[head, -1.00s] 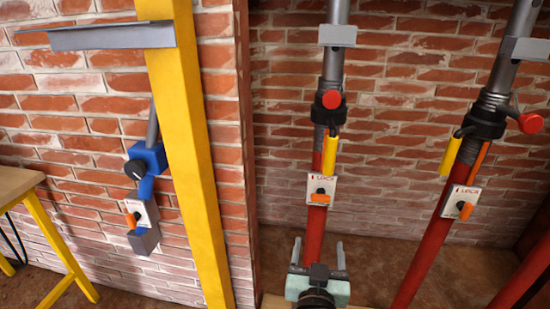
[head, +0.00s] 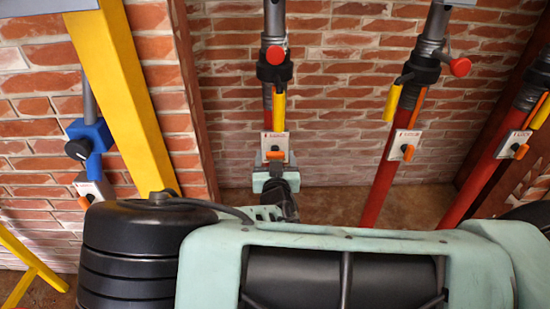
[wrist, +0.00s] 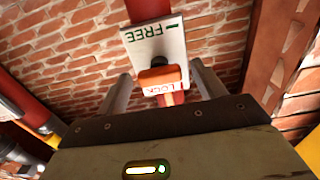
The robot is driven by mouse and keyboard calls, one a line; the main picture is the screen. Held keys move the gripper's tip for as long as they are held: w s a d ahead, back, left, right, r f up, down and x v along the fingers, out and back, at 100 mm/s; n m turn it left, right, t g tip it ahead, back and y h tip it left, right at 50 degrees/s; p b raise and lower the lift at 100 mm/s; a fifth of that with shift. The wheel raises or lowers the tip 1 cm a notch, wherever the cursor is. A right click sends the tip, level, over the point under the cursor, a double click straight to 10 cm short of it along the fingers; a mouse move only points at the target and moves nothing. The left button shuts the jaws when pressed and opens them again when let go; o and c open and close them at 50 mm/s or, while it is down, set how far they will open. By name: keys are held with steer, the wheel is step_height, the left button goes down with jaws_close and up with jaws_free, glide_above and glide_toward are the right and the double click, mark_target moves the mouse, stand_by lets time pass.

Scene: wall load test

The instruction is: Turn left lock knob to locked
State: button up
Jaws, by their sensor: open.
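The left lock knob is an orange bar (head: 275,156) on a white plate (head: 275,143) on the leftmost red prop (head: 267,100). In the wrist view, the orange knob (wrist: 162,78) lies roughly crosswise on the plate (wrist: 155,45), which reads FREE in green and LOCK in red, upside down. My gripper (wrist: 161,72) is open, with one finger on each side of the knob and visible gaps to both. In the head view, my gripper (head: 275,170) is just below the plate, its fingers hard to make out.
Two more red props with orange knobs stand to the right, at a middle plate (head: 404,145) and a right plate (head: 513,145). A yellow post (head: 125,95) and a blue wall fitting (head: 90,138) are at left. A brick wall (head: 340,100) stands behind.

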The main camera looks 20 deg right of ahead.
steer(key=c, duration=1)
steer(key=shift+n, duration=0.3)
steer(key=n, duration=0.3)
steer(key=shift+n, duration=0.3)
steer(key=n, duration=1.3)
steer(key=shift+n, duration=0.3)
